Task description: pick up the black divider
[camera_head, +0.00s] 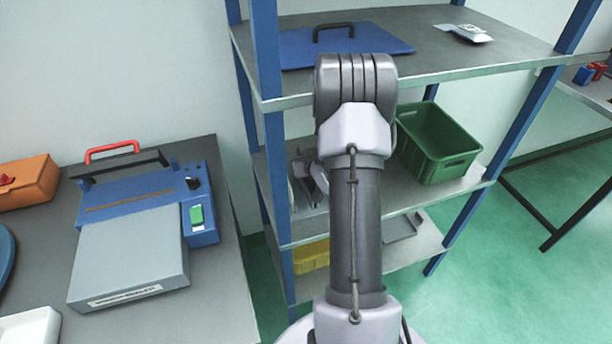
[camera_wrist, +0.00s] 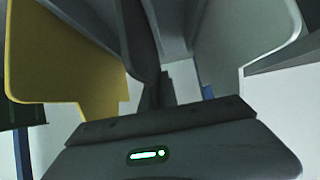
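The black divider (camera_wrist: 138,35) stands on edge in the middle of the wrist view, between a yellow divider (camera_wrist: 55,60) on the left and a pale grey divider (camera_wrist: 235,45) on the right. My gripper (camera_wrist: 167,92) shows as a dark body with a green light at the bottom, its dark finger part reaching up to the lower end of the black divider. Dark overlaps dark there, so I cannot tell whether it grips or only stands close. In the head view, my arm hides the gripper and the dividers.
A grey holder or part (camera_head: 308,195) shows partly behind my arm on the middle shelf, with a green crate (camera_head: 438,145) to its right. Blue shelf posts (camera_head: 275,190) and the upper shelf (camera_head: 410,75) bound the space. A yellow bin (camera_head: 311,256) sits lower.

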